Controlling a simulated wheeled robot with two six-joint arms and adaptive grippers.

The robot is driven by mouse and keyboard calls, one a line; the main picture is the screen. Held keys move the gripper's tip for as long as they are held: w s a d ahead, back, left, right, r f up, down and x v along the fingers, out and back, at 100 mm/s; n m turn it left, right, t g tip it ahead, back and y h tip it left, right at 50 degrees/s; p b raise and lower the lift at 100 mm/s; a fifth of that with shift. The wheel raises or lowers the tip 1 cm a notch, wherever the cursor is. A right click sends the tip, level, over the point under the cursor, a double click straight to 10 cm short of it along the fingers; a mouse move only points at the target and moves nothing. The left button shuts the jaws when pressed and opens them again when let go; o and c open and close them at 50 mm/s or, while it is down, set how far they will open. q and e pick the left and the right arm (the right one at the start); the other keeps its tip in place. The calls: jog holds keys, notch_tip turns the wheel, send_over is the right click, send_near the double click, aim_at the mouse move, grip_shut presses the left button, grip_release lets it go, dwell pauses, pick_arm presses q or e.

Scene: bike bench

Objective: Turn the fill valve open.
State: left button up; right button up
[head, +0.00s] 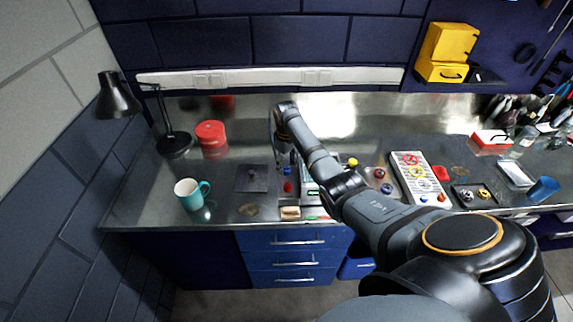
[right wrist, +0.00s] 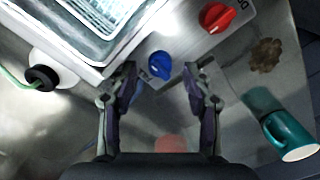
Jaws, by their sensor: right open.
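A pale box-shaped unit with a glass-like top shows in the right wrist view (right wrist: 55,48); in the head view my right arm covers part of it. Its panel carries a blue knob (right wrist: 160,64) and a red knob (right wrist: 217,17), the latter also in the head view (head: 287,187). No readable label tells which one is the fill valve. My right gripper (right wrist: 161,82) is open, its fingers either side of the blue knob in the picture. I cannot tell whether they touch it; nothing is held. My left gripper is not in view.
A teal mug (head: 190,194) stands left of a dark square plate (head: 251,178). A black lamp (head: 174,143) and red container (head: 211,137) stand behind. A green cord leaves a black fitting (right wrist: 41,78) on the unit. A parts tray (head: 420,180) lies to the right.

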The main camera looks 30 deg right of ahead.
jog(key=shift+f, duration=0.85)
grip_shut()
jog(key=shift+r+n+p, duration=0.2)
jog(key=shift+n+p, duration=0.25)
jog(key=shift+n, duration=0.05)
jog(key=shift+f+n, duration=0.15)
jog(key=shift+n, duration=0.45)
grip_release()
